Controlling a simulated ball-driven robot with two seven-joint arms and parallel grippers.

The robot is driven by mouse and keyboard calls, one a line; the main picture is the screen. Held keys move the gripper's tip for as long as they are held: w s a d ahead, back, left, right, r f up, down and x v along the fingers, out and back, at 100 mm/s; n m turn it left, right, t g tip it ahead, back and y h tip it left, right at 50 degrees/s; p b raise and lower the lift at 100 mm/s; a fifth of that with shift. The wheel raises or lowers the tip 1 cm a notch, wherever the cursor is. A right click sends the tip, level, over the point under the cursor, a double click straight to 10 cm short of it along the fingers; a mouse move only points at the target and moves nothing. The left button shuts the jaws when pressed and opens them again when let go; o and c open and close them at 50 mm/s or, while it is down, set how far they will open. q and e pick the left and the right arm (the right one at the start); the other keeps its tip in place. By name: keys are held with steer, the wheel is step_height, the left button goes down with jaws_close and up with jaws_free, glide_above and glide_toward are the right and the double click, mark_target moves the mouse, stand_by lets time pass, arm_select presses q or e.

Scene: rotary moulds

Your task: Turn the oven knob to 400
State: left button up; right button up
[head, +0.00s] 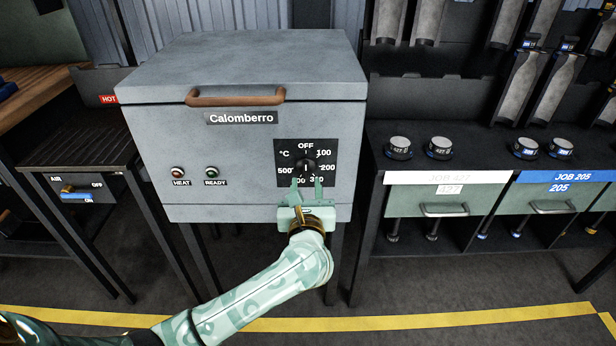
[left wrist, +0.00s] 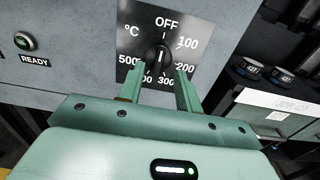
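The oven knob (head: 306,166) is black and round, on a black dial plate (head: 325,148) marked °C, OFF, 100, 200, 300, 400 and 500. In the left wrist view the knob (left wrist: 158,58) has a white pointer line, which points up toward OFF. The 400 mark is partly hidden by a finger of my left gripper; only its zeros show. My left gripper (head: 306,184) is open, its two fingers spread just below and in front of the knob. In the left wrist view the left gripper (left wrist: 157,75) has the knob between and beyond its fingertips; contact cannot be told. My right gripper is out of view.
The grey Calomberro oven (head: 240,70) has a brown lid handle (head: 235,97) and HEAT and READY lamps (head: 211,172). An AIR switch panel (head: 82,188) stands at the left. A rack with JOB drawers (head: 445,205) stands at the right. Open floor lies in front.

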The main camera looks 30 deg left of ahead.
mark_target(306, 169)
arm_select(q)
steer(key=b+x, duration=0.1)
steer(key=x, duration=0.3)
steer(key=shift+w+a+f, duration=0.1)
steer(key=shift+w, duration=0.1)
steer(key=shift+w+a, duration=0.2)
steer(key=shift+w, duration=0.1)
jaws_close()
